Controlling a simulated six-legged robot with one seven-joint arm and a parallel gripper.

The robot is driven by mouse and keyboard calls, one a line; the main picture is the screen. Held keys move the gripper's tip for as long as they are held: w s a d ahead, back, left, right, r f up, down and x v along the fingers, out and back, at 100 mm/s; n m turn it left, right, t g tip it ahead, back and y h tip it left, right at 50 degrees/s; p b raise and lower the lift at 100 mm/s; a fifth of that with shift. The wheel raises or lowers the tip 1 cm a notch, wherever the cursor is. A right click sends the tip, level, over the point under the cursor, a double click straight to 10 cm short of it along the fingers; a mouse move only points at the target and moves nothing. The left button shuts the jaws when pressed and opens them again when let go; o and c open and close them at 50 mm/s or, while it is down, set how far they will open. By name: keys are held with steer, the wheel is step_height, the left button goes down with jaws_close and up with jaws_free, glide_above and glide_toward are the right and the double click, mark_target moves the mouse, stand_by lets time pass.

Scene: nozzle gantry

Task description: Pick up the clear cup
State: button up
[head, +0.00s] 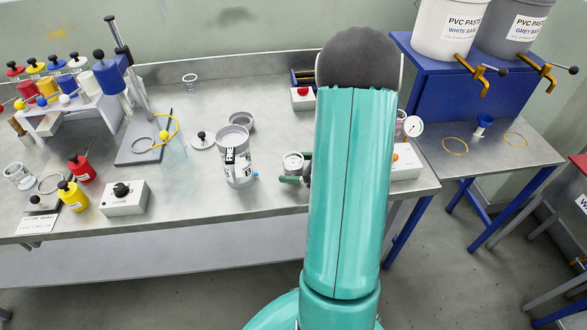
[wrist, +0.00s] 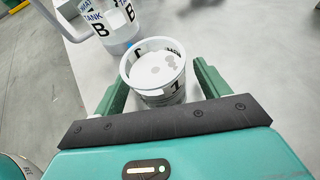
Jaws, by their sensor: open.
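A clear cup (wrist: 156,72) with white contents and dark printed marks stands upright on the bench, between my gripper's fingers in the wrist view. It also shows in the head view (head: 293,162), just left of my arm. My gripper (wrist: 163,80) is open, with one green finger on each side of the cup. A narrow gap seems to show at the right finger; contact on the left cannot be told. In the head view my arm hides most of the gripper (head: 297,168).
A larger clear jug marked TANK B (head: 238,165) stands close left of the cup. A grey ring-shaped dish (head: 241,122) is behind it. A control box (head: 125,198) sits further left. The metal bench (head: 220,235) is clear in front.

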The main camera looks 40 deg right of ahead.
steer(key=shift+w+a+f, duration=0.15)
steer(key=shift+w+f, duration=0.05)
steer(key=shift+w, duration=0.2)
steer(key=c, duration=1.2)
steer(key=shift+o, duration=0.2)
steer(key=shift+r, duration=0.15)
